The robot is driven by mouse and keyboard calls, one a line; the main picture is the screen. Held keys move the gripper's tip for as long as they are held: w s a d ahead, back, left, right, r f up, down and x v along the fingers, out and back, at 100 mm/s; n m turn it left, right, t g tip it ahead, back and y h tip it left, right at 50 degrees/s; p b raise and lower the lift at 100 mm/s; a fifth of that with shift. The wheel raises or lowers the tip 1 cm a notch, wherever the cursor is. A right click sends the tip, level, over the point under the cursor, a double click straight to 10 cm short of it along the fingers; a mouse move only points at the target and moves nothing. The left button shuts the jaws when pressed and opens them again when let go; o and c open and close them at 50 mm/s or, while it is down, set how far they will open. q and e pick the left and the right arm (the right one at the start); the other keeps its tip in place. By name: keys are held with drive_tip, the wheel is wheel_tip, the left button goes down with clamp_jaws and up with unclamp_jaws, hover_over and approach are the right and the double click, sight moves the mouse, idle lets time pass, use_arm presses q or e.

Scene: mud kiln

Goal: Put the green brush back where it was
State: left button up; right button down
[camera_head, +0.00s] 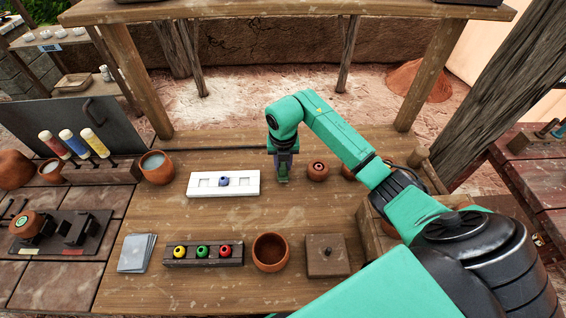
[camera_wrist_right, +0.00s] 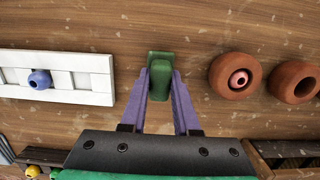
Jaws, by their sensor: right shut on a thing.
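My right gripper (camera_head: 283,172) reaches down over the middle of the wooden table. In the right wrist view its two purple fingers (camera_wrist_right: 160,85) are shut on a green piece, which I take as the green brush (camera_wrist_right: 160,67). The brush also shows in the head view (camera_head: 283,180), just right of a white holder (camera_head: 225,192). Whether the brush touches the table is hard to tell. The white holder has recesses, and a blue-purple knob (camera_wrist_right: 39,79) sits in its middle one. My left gripper is not in view.
Clay pots (camera_head: 317,171) stand close right of the gripper. In front are a dark rack (camera_head: 204,262) with yellow, green and red rings, a clay bowl (camera_head: 270,252) and a lidded box (camera_head: 327,256). Grey cards (camera_head: 137,253) lie front left. Bare table (camera_head: 300,215) lies between.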

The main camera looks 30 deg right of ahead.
sight(283, 166)
drive_tip(key=shift+f, duration=0.2)
drive_tip(key=c, duration=0.7)
unclamp_jaws()
drive_tip(key=shift+r, duration=0.1)
drive_tip(key=shift+o, duration=0.2)
drive_tip(key=shift+r, duration=0.1)
drive_tip(key=shift+r, duration=0.2)
drive_tip(key=r, duration=0.2)
drive_tip(key=r+b, duration=0.1)
drive_tip(key=r, duration=0.2)
drive_tip(key=r+b, duration=0.1)
drive_tip(key=r, duration=0.2)
drive_tip(key=shift+s+a+r, duration=0.15)
drive_tip(key=shift+s+a, duration=0.1)
drive_tip(key=shift+s, duration=0.15)
drive_tip(key=r, duration=0.3)
drive_tip(key=shift+s+r, duration=0.2)
drive_tip(key=shift+s, duration=0.05)
drive_tip(key=shift+a+f, duration=0.1)
